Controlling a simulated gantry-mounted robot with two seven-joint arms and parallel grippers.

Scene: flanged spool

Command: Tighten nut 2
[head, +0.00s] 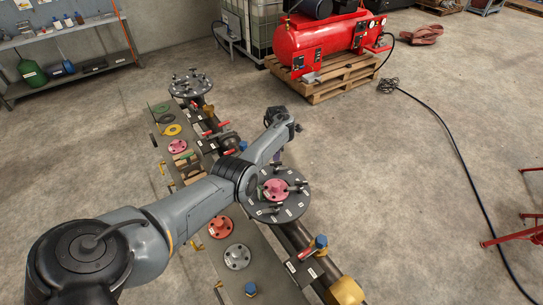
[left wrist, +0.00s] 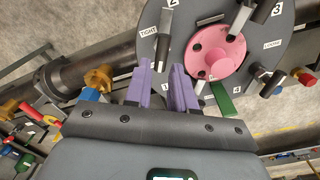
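The dark round flange (head: 290,212) has a pink disc (head: 275,189) at its centre and several black nut handles around it. In the left wrist view the flange (left wrist: 205,25) carries numbers and the words TIGHT and LOOSE. The black handle of nut 2 (left wrist: 163,42) is beside the label 2. My left gripper (left wrist: 161,68) is open, its purple fingers apart, with the nut 2 handle's lower end in line with the gap between the fingertips. I cannot tell whether they touch it. My right gripper is not in view.
Another black handle (left wrist: 271,83) is near label 4. A pipe (head: 297,238) with a blue-capped valve (head: 320,242) runs beside a bench holding coloured discs. Open floor lies to the right.

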